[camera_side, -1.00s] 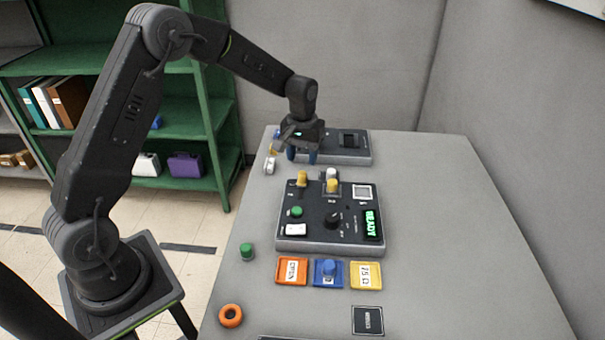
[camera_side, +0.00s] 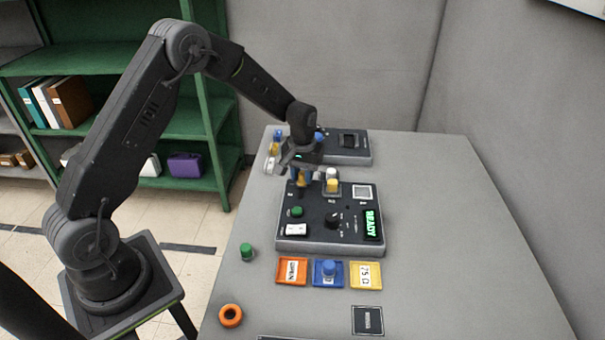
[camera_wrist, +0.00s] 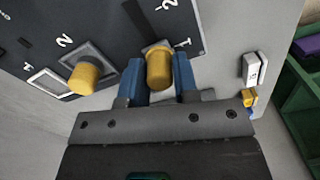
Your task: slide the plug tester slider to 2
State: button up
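The tester (camera_side: 327,230) is the dark box with the lit READY display, on the grey table. Its slider has a yellow knob (camera_side: 302,179), at the "1" end of a slot with "2" marked at the other end in the wrist view. My gripper (camera_wrist: 160,80) has two blue fingers, one on each side of this yellow knob (camera_wrist: 159,70). The fingers are spread, with slim gaps seeming to show beside the knob. A second yellow piece (camera_wrist: 84,77) stands in a framed socket marked "2", left of my gripper; it also shows in the side view (camera_side: 333,185).
A second dark device (camera_side: 352,143) lies behind. Orange (camera_side: 291,280), blue (camera_side: 328,282) and yellow (camera_side: 366,284) trays lie in front of the tester. A green piece (camera_side: 246,252) and an orange ring (camera_side: 231,316) are front left. The table's right side is clear.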

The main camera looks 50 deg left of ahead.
aim_at(301, 196)
grip_shut()
jog(key=shift+s+d, duration=1.55)
jog(key=shift+d, duration=0.05)
jog(key=shift+o, duration=2.2)
grip_release()
notch_tip(301, 196, up, 14)
